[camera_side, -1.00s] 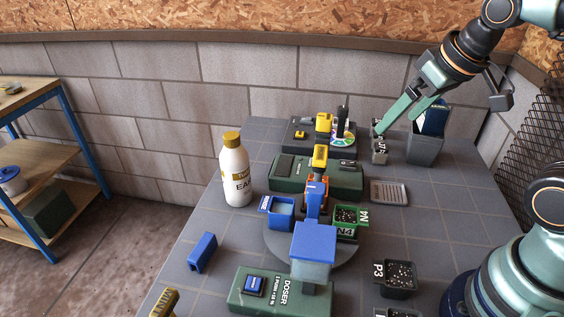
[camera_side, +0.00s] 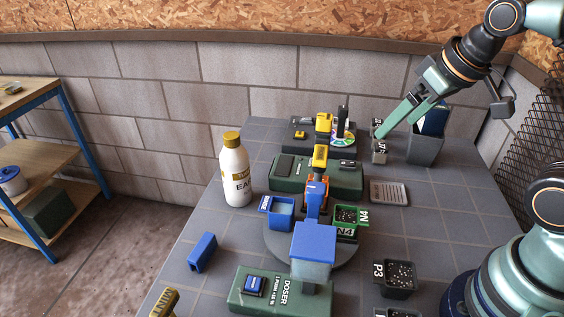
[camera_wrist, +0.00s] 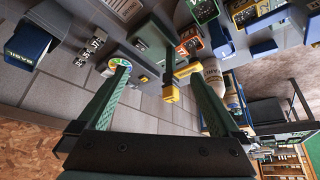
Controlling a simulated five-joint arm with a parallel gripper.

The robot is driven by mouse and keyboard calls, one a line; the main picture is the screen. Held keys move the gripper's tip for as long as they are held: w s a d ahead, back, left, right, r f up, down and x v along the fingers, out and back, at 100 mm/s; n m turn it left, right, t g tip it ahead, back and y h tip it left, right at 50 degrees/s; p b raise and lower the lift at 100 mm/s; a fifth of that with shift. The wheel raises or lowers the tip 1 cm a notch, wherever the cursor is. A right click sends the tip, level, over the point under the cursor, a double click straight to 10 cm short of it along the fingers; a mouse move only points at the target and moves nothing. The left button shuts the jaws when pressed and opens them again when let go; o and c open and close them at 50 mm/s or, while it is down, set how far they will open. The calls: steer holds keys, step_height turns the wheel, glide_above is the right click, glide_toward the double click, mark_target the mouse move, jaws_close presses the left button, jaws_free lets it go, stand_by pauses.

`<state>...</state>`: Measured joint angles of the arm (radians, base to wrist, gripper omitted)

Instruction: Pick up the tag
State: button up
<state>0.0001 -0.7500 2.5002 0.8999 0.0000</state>
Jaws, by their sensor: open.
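My gripper (camera_side: 395,128) is open, with its fingers pointing down and left over the back right of the table. In the wrist view my gripper (camera_wrist: 157,72) shows two spread fingers with nothing held between them. Small grey blocks with white lettering (camera_side: 379,152) stand just under the fingertips in the side view. The lettered blocks (camera_wrist: 88,48) lie left of the left finger in the wrist view. I cannot tell for sure which thing is the tag. A blue clip-like piece (camera_side: 203,252) and a yellow lettered piece (camera_side: 165,303) lie at the front left.
A grey bin (camera_side: 425,148) holding a blue packet (camera_side: 434,121) stands right beside the fingers. A station with a colour disc (camera_side: 343,140) is to the left. A white bottle (camera_side: 235,175), the doser (camera_side: 268,288) and black pots (camera_side: 397,279) stand nearer. The right-middle tabletop is clear.

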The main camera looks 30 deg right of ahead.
steer(key=n+y, duration=0.7)
steer(key=y, duration=0.1)
glide_above(172, 311)
steer(key=s+d, duration=0.3)
steer(key=d, duration=0.1)
step_height(172, 311, down, 11)
steer(key=f, duration=0.7)
steer(key=shift+w+a+f, duration=0.1)
steer(key=shift+w+f, duration=0.05)
steer(key=shift+w, duration=0.05)
steer(key=shift+w+a+f, duration=0.1)
steer(key=shift+a+f, duration=0.1)
steer(key=shift+f, duration=0.1)
steer(key=shift+x, duration=3.45)
steer(key=shift+w+r, duration=0.1)
steer(key=c, duration=1.2)
